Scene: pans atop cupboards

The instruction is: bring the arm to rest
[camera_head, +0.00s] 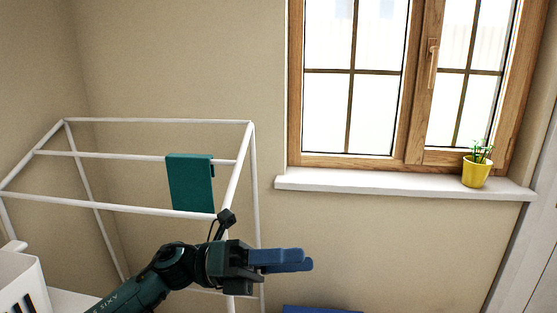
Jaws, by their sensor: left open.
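My left arm comes in from the bottom left. Its dark gripper (308,260) with blue fingers points to the right, at the lower middle of the head view. The fingers overlap from this angle, and I see nothing held in them. The gripper is open. It shows in front of the wall, below the window sill and in front of the rack's right end. My right gripper is not in view.
A white rack (150,121) with a teal cloth (190,184) stands behind my left arm. A yellow plant pot (475,174) sits on the white sill (400,184) under the wooden window (414,100). A blue thing (315,309) shows at the bottom edge. A white object (18,281) is at lower left.

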